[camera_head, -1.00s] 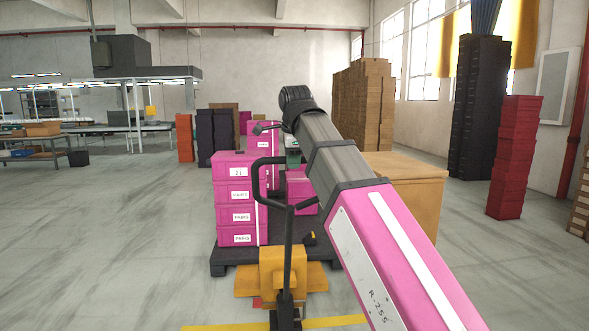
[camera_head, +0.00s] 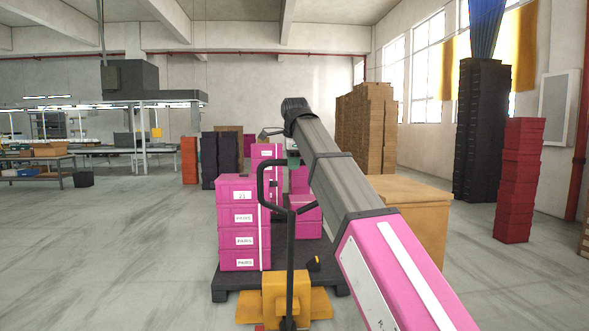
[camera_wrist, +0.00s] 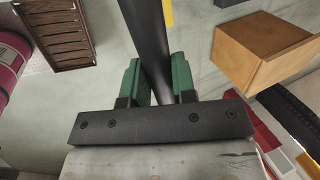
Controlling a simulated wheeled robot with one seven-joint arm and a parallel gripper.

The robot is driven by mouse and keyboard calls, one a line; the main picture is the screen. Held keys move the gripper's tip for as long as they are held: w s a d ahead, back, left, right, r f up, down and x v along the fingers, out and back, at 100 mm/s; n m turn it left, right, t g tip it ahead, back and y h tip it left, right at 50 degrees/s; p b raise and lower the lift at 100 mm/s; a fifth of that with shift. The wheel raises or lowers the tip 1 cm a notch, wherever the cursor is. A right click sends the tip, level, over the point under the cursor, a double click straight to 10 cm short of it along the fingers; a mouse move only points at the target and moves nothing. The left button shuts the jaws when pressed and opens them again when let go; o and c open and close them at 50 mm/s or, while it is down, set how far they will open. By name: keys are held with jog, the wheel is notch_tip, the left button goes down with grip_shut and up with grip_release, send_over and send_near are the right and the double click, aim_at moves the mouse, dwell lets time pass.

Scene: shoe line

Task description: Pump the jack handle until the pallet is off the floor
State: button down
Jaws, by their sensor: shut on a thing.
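The pallet jack's yellow body (camera_head: 287,290) stands low in the middle of the head view. Its dark handle (camera_head: 290,245) rises from it to a bent loop grip. The dark pallet (camera_head: 233,282) lies behind it, loaded with stacked pink boxes (camera_head: 238,240); whether there is a gap between pallet and floor cannot be told. In the wrist view my gripper (camera_wrist: 158,80) has its green pads shut on the dark bar of the handle (camera_wrist: 146,30). In the head view my pink and grey arm hides most of the gripper and part of the load.
A tan carton (camera_head: 415,205) stands to the right behind my arm. Red boxes (camera_head: 520,180) and a tall black stack (camera_head: 480,130) stand further right, brown cartons (camera_head: 367,125) at the back. Workbenches (camera_head: 40,160) are far left. The left floor is open.

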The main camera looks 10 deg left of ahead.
jog(key=w+a+r, duration=0.1)
jog(key=w+a, duration=0.1)
jog(key=w, duration=0.7)
jog(key=w+a+r, duration=0.2)
jog(key=w+a, duration=0.1)
jog(key=w, duration=0.5)
jog(key=shift+w+r, duration=0.3)
jog(key=shift+w, duration=0.05)
